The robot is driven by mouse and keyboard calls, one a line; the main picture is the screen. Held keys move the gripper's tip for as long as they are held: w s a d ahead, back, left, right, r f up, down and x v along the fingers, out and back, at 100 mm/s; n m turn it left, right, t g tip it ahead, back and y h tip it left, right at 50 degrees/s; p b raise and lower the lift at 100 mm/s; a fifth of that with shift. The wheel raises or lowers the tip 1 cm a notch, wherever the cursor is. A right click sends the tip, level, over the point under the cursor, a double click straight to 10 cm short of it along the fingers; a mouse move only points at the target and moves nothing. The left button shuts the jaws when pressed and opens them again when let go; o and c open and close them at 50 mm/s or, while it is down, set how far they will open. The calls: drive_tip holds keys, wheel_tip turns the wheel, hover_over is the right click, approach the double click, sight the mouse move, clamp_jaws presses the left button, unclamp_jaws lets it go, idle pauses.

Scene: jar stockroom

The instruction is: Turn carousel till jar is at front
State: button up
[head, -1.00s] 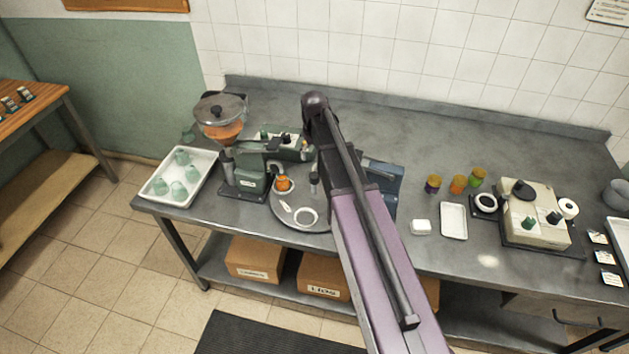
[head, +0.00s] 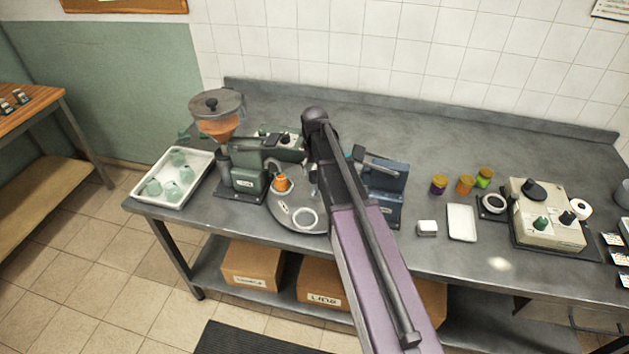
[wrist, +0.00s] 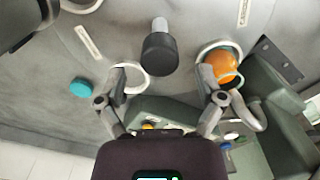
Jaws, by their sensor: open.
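The carousel (head: 285,197) is a round grey turntable on the bench, with white rings and small label strips on top. The jar (head: 281,184) is orange and stands in a ring at the carousel's left back, beside the green filling machine. An empty ring (head: 304,218) is at the carousel's front. In the wrist view the jar (wrist: 222,65) is by my right finger. My gripper (wrist: 163,80) is open over the carousel, with a black-topped upright peg (wrist: 160,54) ahead of and between its fingers. It holds nothing. In the head view my arm hides the gripper and the carousel's right side.
The green machine (head: 245,170) with its hopper stands close left of the carousel. A blue device (head: 385,185) is close right. A white tray (head: 171,188) of green jars is far left; several coloured jars (head: 465,185) stand right.

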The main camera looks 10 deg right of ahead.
sight(314, 174)
drive_tip(key=shift+f+b, duration=1.3)
drive_tip(key=shift+f, duration=0.3)
clamp_jaws()
